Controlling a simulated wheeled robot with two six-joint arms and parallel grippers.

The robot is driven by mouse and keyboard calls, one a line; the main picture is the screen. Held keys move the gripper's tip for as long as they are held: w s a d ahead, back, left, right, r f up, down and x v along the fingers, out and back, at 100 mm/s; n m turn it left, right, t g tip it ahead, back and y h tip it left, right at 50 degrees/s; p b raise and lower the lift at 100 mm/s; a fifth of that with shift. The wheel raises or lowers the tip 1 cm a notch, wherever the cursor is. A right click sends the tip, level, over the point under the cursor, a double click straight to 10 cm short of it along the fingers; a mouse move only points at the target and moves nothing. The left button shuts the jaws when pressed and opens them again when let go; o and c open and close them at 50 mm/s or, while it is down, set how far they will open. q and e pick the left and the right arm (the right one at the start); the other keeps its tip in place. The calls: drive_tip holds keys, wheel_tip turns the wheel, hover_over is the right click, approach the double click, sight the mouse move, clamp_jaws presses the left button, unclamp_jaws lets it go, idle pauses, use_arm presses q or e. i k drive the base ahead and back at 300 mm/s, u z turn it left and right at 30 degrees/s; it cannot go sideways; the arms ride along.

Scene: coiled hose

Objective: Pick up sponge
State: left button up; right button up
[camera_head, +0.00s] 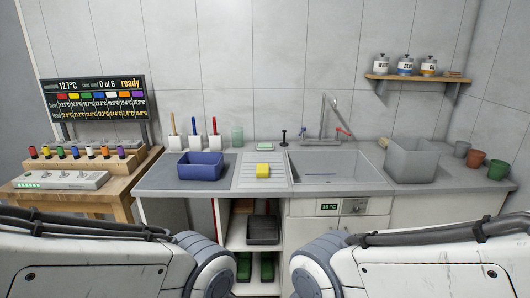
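A yellow sponge (263,171) lies on the ribbed drainboard (250,183), between the blue basin and the sink. It looks like a small block with nothing on top of it. My two arms come in from the lower left and lower right, below the counter's front edge. Only their white links and grey joints show. Neither gripper is in view, and nothing is seen touching the sponge.
A blue basin (200,166) stands left of the sponge. The sink (333,167) with its tap (323,118) is to the right, then a grey tub (411,160). Brush holders (194,142) stand behind. Open shelves (238,240) lie under the counter.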

sight(263, 171)
drive_tip(key=z, duration=0.6)
drive_tip(key=i, duration=2.25)
drive_tip(key=u, duration=0.65)
